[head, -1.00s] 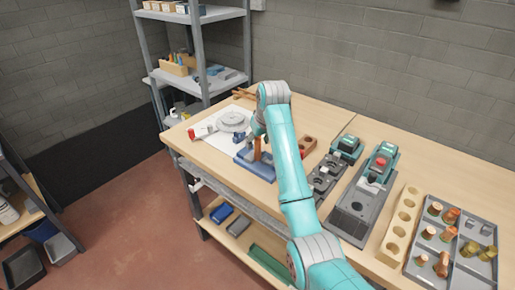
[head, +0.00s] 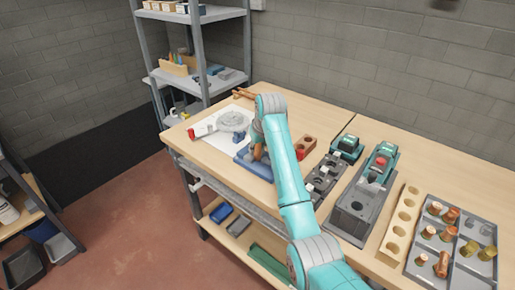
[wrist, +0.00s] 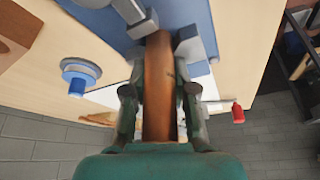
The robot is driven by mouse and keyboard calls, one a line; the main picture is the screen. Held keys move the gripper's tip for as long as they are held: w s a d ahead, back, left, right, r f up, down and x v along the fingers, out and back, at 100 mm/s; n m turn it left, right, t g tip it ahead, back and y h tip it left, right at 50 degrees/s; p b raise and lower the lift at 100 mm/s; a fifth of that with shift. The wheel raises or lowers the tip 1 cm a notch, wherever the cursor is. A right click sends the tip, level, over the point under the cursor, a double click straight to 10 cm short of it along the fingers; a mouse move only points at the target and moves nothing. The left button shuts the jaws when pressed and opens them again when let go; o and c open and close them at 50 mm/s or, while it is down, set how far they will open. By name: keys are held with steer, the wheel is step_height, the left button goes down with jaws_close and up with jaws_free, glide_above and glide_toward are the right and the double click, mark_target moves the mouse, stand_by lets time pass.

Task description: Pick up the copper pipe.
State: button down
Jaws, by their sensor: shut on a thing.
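The copper pipe (wrist: 159,75) stands between the two fingers of my gripper (wrist: 160,100) in the wrist view, with a finger against each side. My gripper is shut on it. In the head view a small part of the pipe (head: 258,152) shows below my gripper (head: 257,138); my arm hides the rest. The pipe's far end is at a blue fixture (head: 249,165) with grey blocks beside it. I cannot tell whether the pipe touches the fixture or is clear of it. The fixture base (wrist: 97,20) also shows in the wrist view.
A white sheet with a grey round part (head: 232,122) and a red-capped item (head: 192,133) lies left of the fixture. A brown block with holes (head: 306,145), grey fixtures (head: 350,212), a wooden holed block (head: 401,222) and a parts tray (head: 420,268) stand to the right.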

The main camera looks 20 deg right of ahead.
steer(key=shift+r, duration=0.1)
step_height(320, 180, up, 10)
steer(key=shift+f, duration=0.25)
steer(key=shift+r, duration=0.2)
steer(key=shift+s+d, duration=0.1)
